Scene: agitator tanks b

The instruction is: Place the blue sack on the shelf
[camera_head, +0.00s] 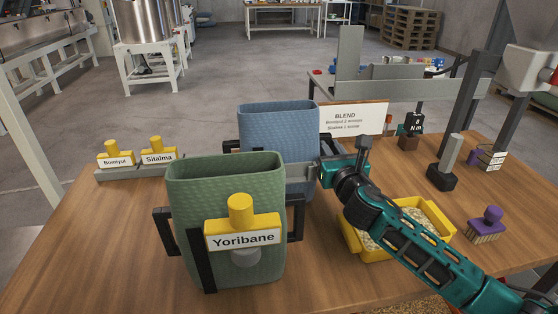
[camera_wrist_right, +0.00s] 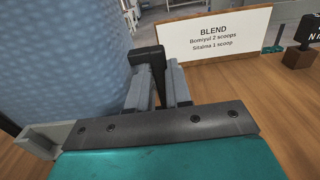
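The blue sack (camera_head: 278,125) stands on the wooden table behind the green sack, which hides its lower front. My right gripper (camera_head: 318,171) is at the blue sack's right side. In the right wrist view its fingers (camera_wrist_right: 160,88) are close together on either side of the black handle (camera_wrist_right: 147,58), beside the blue sack wall (camera_wrist_right: 75,60). They look shut on that handle. A grey ledge (camera_head: 410,88) with upright plates stands beyond the table at the right; I cannot tell whether it is the shelf. My left gripper is not in view.
The green sack (camera_head: 185,215) with a yellow Yoribane tag (camera_head: 243,238) stands in front. A yellow tray (camera_head: 350,243) of grains lies under my right arm. A BLEND sign (camera_head: 352,119) stands behind the gripper. Tagged stoppers (camera_head: 158,151), a scoop (camera_head: 444,172) and a purple brush (camera_head: 487,222) flank these.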

